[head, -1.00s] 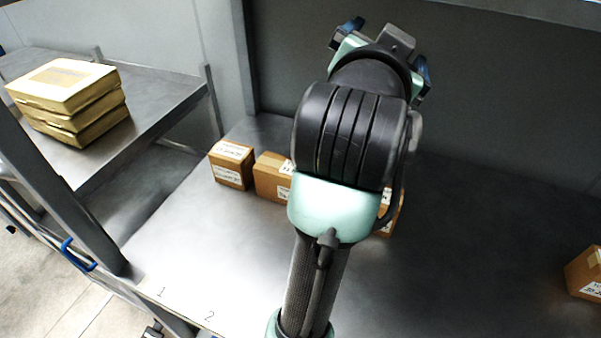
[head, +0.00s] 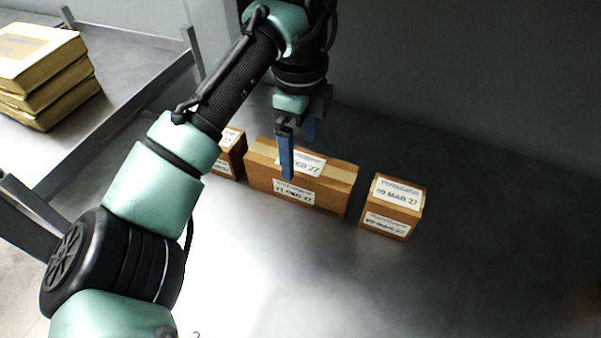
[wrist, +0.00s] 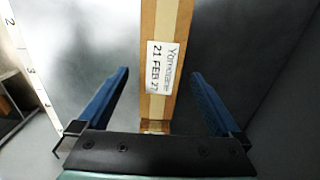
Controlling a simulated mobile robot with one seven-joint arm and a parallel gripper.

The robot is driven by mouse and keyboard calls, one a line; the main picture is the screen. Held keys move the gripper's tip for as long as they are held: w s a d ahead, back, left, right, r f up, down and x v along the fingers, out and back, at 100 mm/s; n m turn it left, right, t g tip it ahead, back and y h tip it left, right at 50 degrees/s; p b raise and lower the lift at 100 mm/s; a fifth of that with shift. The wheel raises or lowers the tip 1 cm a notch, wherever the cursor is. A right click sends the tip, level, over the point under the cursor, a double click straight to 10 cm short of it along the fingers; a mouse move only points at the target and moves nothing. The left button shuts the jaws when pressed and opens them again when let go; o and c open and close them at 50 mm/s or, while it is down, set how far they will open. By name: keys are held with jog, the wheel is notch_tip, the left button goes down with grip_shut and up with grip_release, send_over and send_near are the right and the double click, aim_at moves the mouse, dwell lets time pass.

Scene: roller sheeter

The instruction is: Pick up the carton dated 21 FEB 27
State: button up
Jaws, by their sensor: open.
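The carton dated 21 FEB 27 (head: 335,178) is a long brown box with tan tape and white labels, standing between two smaller cartons in the head view. In the wrist view, the carton (wrist: 162,68) runs upright between the fingers, and its label reads 21 FEB 27. My gripper (head: 299,156) is open above it, pointing down; the near blue finger covers part of its labels. In the wrist view, my gripper (wrist: 160,73) has one finger on each side of the carton, with gaps. How far down the fingers reach is unclear.
A smaller carton (head: 394,207) dated 09 MAR 27 stands close on the right. Another small carton (head: 231,160) stands on the left, partly behind my arm. Yellowish stacked boxes (head: 42,75) lie on a side shelf. The metal surface (head: 480,260) at right is clear.

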aim_at(301, 162)
notch_tip(301, 162, down, 5)
jog(key=shift+r, duration=0.1)
jog(key=shift+d, duration=0.1)
grip_shut()
dwell(0.5)
